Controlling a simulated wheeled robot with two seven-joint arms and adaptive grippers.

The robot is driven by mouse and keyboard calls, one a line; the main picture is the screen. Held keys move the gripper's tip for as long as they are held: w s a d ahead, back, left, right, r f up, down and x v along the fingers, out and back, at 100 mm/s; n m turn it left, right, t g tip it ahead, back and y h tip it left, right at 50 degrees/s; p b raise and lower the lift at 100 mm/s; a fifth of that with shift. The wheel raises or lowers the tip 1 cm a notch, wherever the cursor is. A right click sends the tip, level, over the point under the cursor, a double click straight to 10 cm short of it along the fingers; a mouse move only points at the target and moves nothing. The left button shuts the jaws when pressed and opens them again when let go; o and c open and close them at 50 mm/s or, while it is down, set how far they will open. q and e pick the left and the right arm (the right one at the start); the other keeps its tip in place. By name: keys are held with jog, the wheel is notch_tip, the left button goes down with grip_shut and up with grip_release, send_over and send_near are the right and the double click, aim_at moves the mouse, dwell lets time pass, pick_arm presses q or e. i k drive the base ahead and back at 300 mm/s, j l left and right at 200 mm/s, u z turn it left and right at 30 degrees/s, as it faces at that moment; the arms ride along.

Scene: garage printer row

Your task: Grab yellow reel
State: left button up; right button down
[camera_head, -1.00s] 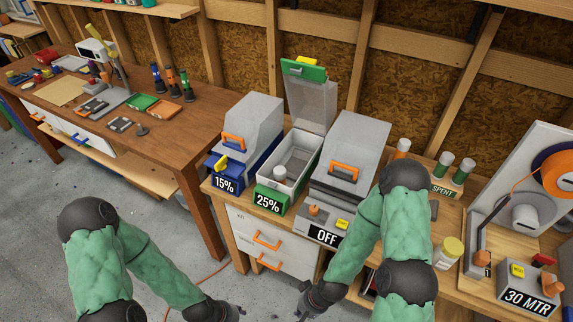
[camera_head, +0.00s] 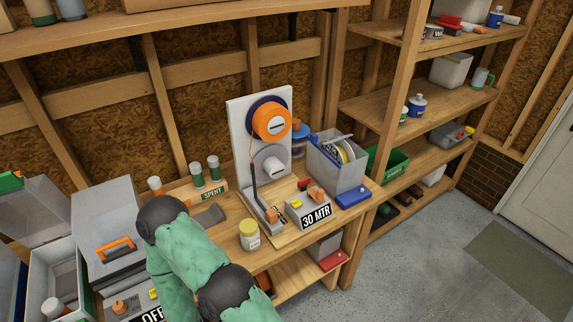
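A reel with a yellow rim (camera_head: 343,152) sits in an open grey bin (camera_head: 336,172) on the right end of the bench. Only its upper part shows; the bin wall hides the rest. An orange reel (camera_head: 271,121) is mounted on the upright white panel of the machine left of the bin. My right arm shows at the lower left, well away from the bin, but its gripper is out of view. My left gripper is also out of view.
A box marked 30 MTR (camera_head: 309,209), a yellow-lidded jar (camera_head: 249,235) and a blue flat case (camera_head: 353,196) stand near the bin. A wooden shelf unit (camera_head: 407,93) rises at the right. Open grey floor (camera_head: 425,265) lies in front of it.

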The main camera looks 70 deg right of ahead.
aim_at(336, 161)
jog(key=l+z, duration=0.15)
jog(key=z, duration=1.35)
jog(key=i+l+z, duration=0.15)
jog(key=z, duration=0.25)
jog(key=i+l+z, duration=0.15)
jog(key=z, duration=0.25)
jog(key=i+l+z, duration=0.1)
jog(key=z, duration=0.3)
jog(key=k+l+z, duration=0.1)
jog(key=z, duration=0.15)
